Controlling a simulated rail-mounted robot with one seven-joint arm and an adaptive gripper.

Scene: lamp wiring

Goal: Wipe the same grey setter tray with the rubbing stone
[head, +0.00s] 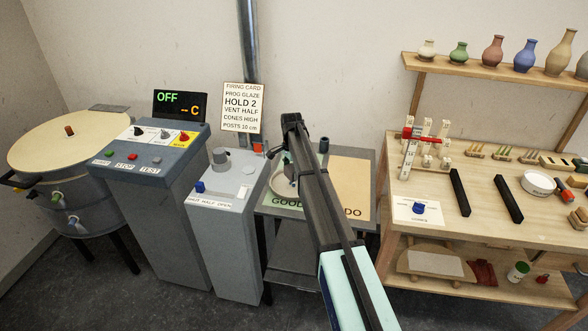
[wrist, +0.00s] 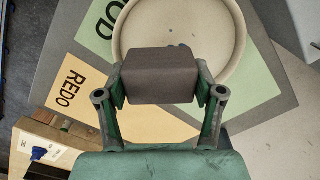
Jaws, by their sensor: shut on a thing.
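My gripper (wrist: 160,88) is shut on the rubbing stone (wrist: 160,76), a dark grey block, in the wrist view. The round, pale grey-beige setter tray (wrist: 218,35) with a raised rim lies beneath. The stone overlaps the tray's near part in the picture; whether they touch I cannot tell. A small blue-grey mark (wrist: 178,46) shows on the tray, partly hidden by the stone. In the head view the tray (head: 279,184) peeks out left of my arm, on the green GOOD area (head: 284,203); the stone and fingertips are hidden there.
The tan REDO area (head: 350,175) lies right of the arm. A grey cabinet (head: 225,185) with a blue knob stands left, with a firing card (head: 243,108) behind it. The wooden workbench (head: 470,215) with dark bars, cones and a white bowl stands right.

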